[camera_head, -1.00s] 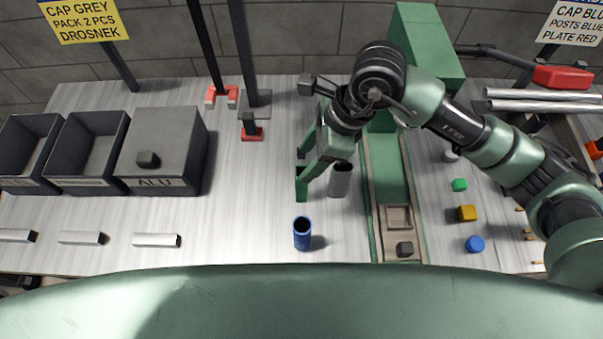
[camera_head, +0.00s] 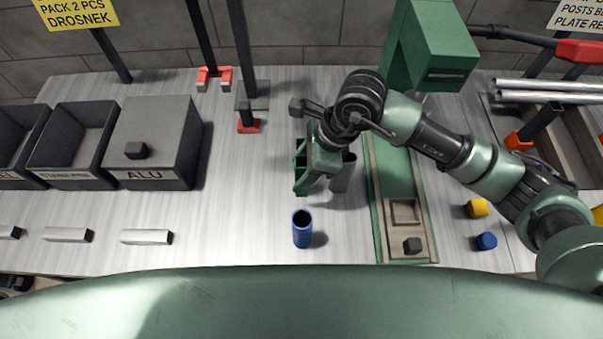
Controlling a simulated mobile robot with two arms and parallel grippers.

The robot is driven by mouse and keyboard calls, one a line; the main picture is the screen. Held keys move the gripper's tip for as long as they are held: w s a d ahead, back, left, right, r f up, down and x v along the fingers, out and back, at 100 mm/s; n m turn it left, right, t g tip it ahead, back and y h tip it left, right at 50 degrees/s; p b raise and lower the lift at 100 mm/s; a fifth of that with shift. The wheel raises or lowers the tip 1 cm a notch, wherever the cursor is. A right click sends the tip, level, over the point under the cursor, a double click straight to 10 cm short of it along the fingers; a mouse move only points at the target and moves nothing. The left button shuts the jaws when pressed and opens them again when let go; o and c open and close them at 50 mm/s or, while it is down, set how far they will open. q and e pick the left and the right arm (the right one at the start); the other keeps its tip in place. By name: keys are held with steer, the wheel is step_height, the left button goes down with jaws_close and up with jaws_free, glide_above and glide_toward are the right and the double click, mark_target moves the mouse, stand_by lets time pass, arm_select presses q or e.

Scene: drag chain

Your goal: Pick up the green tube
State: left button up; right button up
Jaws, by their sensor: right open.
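The green tube (camera_head: 300,184) stands on the table in the head view, left of the grey tube, and is partly hidden by my right gripper. My right gripper (camera_head: 308,172) is open, with its fingers pointing down at the green tube. I cannot tell whether the fingers touch the tube. My left gripper is not in view.
A grey tube (camera_head: 343,176) stands close to the right of my right gripper. A blue tube (camera_head: 302,230) stands in front. A green-edged track (camera_head: 381,225) with a small dark block (camera_head: 412,245) lies to the right. Bins and a grey ALU box (camera_head: 157,140) stand at left.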

mark_target(296, 177)
steer(key=shift+p+x, duration=0.4)
steer(key=shift+x, duration=1.45)
steer(key=shift+w+d, duration=0.1)
steer(key=shift+w, duration=0.05)
jaws_close()
steer(key=shift+r, duration=0.15)
